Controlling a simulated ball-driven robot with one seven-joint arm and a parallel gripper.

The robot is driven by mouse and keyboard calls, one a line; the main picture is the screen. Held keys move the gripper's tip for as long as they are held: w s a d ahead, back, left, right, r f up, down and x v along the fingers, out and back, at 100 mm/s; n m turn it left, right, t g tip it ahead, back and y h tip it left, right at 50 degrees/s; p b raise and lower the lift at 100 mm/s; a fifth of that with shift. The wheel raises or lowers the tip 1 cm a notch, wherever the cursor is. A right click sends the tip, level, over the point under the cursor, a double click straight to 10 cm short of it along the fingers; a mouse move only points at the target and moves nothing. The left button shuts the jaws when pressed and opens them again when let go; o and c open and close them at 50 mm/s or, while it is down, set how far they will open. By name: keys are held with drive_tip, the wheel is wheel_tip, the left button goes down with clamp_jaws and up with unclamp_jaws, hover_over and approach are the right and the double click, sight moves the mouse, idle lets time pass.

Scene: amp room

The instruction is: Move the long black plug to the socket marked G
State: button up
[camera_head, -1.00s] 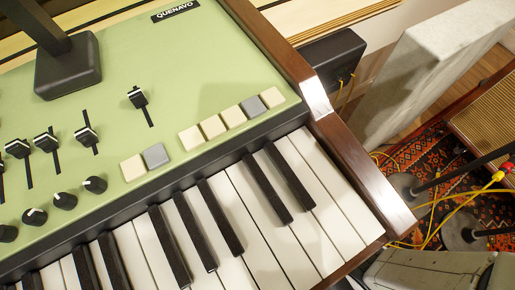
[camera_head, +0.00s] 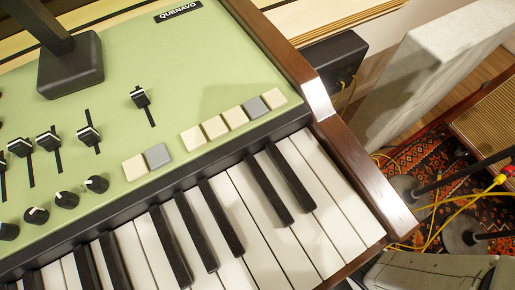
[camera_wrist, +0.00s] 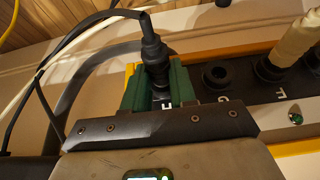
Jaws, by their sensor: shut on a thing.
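In the wrist view my gripper (camera_wrist: 160,92) has its green fingers closed around a long black plug (camera_wrist: 153,48). The plug stands at the panel in the place whose label looks like H, with its lower end hidden between the fingers. I cannot tell whether it is fully seated. The socket marked G (camera_wrist: 215,76) is an empty black ring just right of the gripper, its label upside down. Neither the gripper nor the plug shows in the head view.
A beige plug (camera_wrist: 290,45) stands at the F socket, right of G. Black and pale cables loop at the left of the wrist view. The head view shows a green keyboard instrument (camera_head: 220,60), a black box (camera_head: 335,55) and yellow cables on a patterned rug (camera_head: 405,155).

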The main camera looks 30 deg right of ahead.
clamp_jaws()
drive_tip(key=shift+s+p, duration=1.5)
drive_tip(key=shift+s, duration=0.2)
idle(0.7)
drive_tip(key=shift+s+p, duration=0.95)
drive_tip(key=shift+s, duration=0.4)
